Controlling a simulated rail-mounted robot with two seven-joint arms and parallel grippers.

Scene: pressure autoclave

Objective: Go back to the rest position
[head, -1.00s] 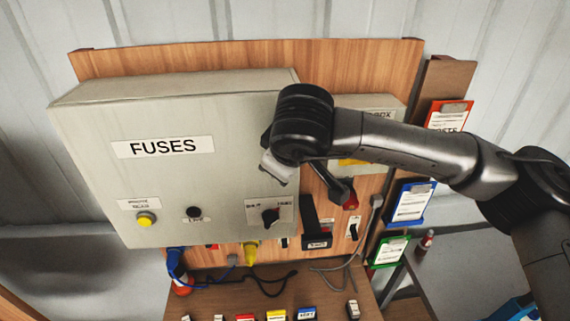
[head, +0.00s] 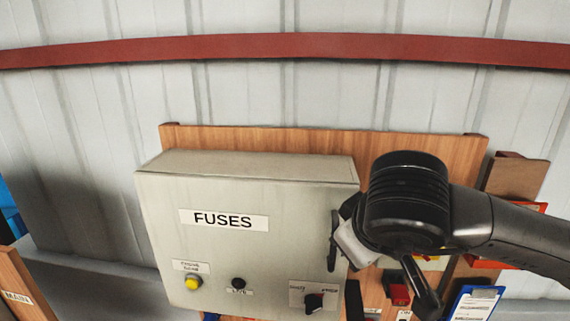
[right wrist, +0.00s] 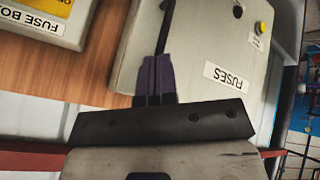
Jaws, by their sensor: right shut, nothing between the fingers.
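My right arm comes in from the right in the head view. Its gripper (head: 334,240) is beside the right edge of the grey FUSES cabinet (head: 262,255), partly hidden behind my dark wrist. In the right wrist view the gripper (right wrist: 156,75) has its two purplish-dark fingers together, with nothing between them. Behind them are the wooden backboard (right wrist: 100,65) and the cabinet (right wrist: 190,62), whose door looks shut. I cannot tell whether the gripper touches the cabinet. My left gripper is not in view.
The cabinet has a yellow button (head: 193,283), a black knob (head: 238,284) and a rotary switch (head: 314,302). A smaller fuse box (right wrist: 62,30) is beside it. A blue clipboard (head: 474,303) hangs lower right. A red beam (head: 280,47) crosses the wall above.

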